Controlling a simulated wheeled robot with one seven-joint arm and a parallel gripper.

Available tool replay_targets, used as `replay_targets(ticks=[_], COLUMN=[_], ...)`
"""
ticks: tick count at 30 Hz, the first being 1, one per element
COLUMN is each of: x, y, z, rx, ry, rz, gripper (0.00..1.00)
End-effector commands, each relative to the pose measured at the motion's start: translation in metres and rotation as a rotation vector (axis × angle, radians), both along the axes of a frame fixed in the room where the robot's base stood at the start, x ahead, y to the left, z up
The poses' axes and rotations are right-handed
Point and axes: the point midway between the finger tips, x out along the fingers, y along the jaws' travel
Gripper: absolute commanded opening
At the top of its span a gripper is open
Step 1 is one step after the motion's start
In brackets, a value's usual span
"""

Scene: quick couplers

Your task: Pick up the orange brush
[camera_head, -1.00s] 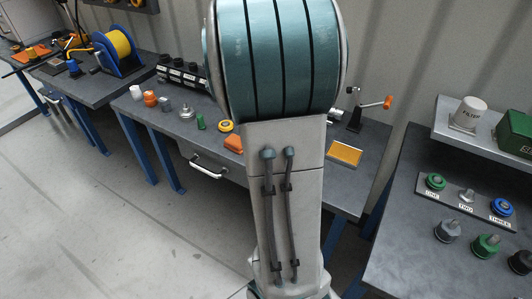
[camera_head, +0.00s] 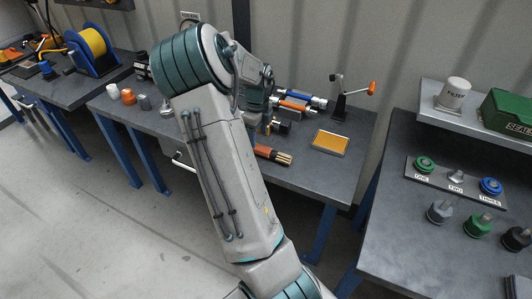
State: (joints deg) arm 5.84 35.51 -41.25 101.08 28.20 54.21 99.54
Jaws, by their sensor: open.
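The orange brush (camera_head: 265,152) lies on the middle workbench, with its tan bristles pointing right. Its left part is hidden behind my arm. My gripper (camera_head: 272,126) is just above and behind the brush in the picture, partly covered by my forearm and wrist. It is open and appears apart from the brush. The fingertips are small and hard to make out.
Behind my gripper lie hoses or tubes with blue and orange bands (camera_head: 297,106). An orange-yellow pad (camera_head: 330,142) lies to the right, near a stand with an orange handle (camera_head: 371,88). White, orange and grey fittings (camera_head: 128,97) stand left on the workbench (camera_head: 320,175).

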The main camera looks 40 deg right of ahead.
Motion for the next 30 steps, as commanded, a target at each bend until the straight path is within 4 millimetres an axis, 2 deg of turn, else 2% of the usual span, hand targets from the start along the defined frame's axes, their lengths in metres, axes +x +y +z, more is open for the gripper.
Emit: replay_targets(ticks=[7,15,24,29,30], x=[0.000,0.000,0.000,0.000,0.000], y=[-0.001,-0.004,-0.004,-0.004,-0.004], z=[-0.020,-0.057,-0.062,-0.061,-0.061], rx=[0.001,0.001,0.000,0.000,0.000], ry=[0.003,0.001,0.000,0.000,0.000], rz=[0.001,0.001,0.001,0.001,0.001], gripper=[0.59,0.59,0.59,0.14,0.11])
